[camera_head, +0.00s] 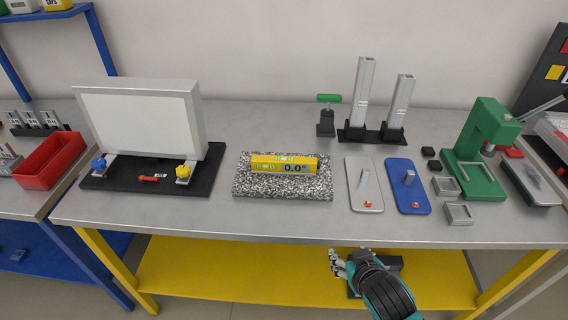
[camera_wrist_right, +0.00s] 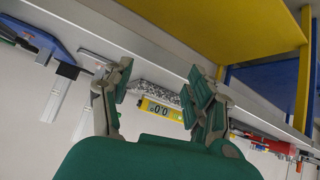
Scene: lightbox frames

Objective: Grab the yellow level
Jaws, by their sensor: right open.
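The yellow level (camera_head: 284,164) with a digital readout of 0.0° lies on a speckled granite block (camera_head: 250,187) in the middle of the table. My right gripper (camera_head: 338,262) is low at the table's front edge, to the right of and nearer than the block. In the wrist view my right gripper (camera_wrist_right: 160,88) is open with nothing between its fingers. My left gripper is not in view.
A white panel on a black base (camera_head: 140,120) stands left of the block. A grey plate (camera_head: 364,200) and a blue plate (camera_head: 420,203) with upright posts lie to its right. A green press (camera_head: 475,165) and two grey columns (camera_head: 364,95) stand farther right and back. The table's front strip is clear.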

